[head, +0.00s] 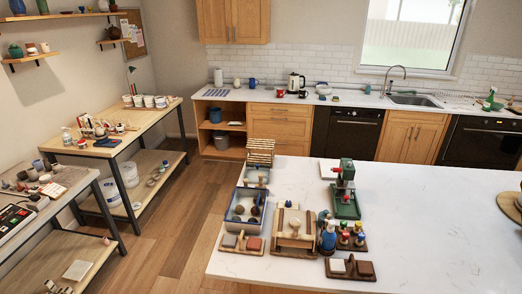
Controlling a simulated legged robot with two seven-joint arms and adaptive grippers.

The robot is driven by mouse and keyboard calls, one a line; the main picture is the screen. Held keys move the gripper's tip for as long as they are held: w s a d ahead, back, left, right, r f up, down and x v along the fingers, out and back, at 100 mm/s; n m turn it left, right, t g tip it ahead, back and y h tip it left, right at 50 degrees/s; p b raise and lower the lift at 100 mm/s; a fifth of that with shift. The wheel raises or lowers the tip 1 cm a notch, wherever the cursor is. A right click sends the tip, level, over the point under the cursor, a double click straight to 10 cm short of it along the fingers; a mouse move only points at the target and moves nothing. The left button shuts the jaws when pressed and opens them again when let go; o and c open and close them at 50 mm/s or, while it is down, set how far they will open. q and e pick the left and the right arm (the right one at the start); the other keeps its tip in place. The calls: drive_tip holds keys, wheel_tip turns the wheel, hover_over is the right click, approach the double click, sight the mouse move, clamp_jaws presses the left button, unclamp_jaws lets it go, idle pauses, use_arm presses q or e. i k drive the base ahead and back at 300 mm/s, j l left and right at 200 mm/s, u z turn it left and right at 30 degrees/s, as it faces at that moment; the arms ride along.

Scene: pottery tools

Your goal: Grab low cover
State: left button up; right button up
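Neither of my grippers is in view. I cannot tell for sure which thing is the low cover. On the white island top (420,215), a low wooden piece (294,242) with a pale knob-like part on it stands near the front. A blue-rimmed tray (239,219) with round brown items lies to its left. A smaller blue-edged container (256,174) is behind that tray. A slatted wooden rack (261,150) stands at the island's back left corner. All are small in the view.
A green and red device (345,195) stands behind a blue bottle (328,236) and several small bottles. Small wooden trays with blocks (350,267) lie at the front edge. Workbenches (120,130) line the left wall, with open floor between.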

sight(252, 171)
drive_tip(key=u, duration=1.35)
drive_tip(key=i+j+u, duration=0.15)
drive_tip(key=i+u, duration=0.25)
drive_tip(key=i, duration=1.2)
drive_tip(key=i+l+z, duration=0.15)
drive_tip(key=i+z, duration=0.75)
drive_tip(key=i+j+z, duration=0.25)
drive_tip(key=i+z, duration=0.25)
drive_tip(key=i, duration=0.1)
